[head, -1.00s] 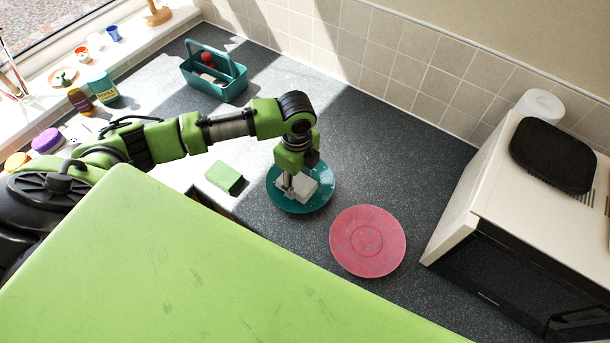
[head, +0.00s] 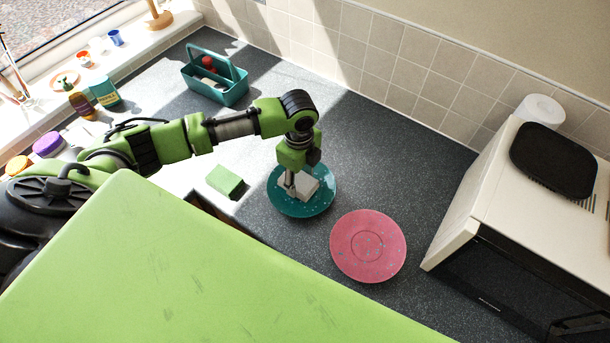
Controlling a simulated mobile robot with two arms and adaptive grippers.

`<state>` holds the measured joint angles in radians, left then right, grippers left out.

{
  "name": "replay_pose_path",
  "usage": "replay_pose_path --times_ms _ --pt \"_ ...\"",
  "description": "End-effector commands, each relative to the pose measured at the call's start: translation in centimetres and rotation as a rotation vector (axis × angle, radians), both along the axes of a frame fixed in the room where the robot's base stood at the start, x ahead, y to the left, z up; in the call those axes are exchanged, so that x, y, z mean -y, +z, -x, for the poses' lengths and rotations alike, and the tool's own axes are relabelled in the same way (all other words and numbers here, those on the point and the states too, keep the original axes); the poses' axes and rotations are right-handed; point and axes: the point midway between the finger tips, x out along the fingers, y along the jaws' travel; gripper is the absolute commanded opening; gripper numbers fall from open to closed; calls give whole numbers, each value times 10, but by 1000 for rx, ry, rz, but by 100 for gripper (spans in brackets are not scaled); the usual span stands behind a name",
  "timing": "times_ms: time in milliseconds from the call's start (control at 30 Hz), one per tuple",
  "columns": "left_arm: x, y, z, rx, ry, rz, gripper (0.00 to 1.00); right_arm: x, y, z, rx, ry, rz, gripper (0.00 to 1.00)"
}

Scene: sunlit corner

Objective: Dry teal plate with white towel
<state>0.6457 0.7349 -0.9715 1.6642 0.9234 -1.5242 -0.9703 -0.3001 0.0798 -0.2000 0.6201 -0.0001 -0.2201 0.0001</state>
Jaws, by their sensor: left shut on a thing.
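The teal plate (head: 318,204) lies on the dark speckled worktop, with small pale spots on its surface. The folded white towel (head: 308,188) is on the plate, covering part of its middle. My left gripper (head: 290,190) points down over the plate and is shut on the towel. The fingertips are partly hidden against the towel. My right gripper is not in view.
A pink plate (head: 368,260) with small spots lies just right of the teal plate. A green sponge (head: 225,181) lies to the left. A teal caddy (head: 222,88) stands at the back, and a microwave (head: 490,250) stands at the right.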

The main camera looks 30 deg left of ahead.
Motion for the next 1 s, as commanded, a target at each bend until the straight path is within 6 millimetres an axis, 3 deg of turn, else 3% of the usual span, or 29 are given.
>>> replay_pose_path --times_ms 267,733,1000 --pt "-7 0 10 -1 0 0 27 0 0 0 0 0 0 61" --pt "25 1 -5 1 0 1 27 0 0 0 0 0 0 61" --pt "17 0 4 -2 1 -1 27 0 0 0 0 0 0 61"
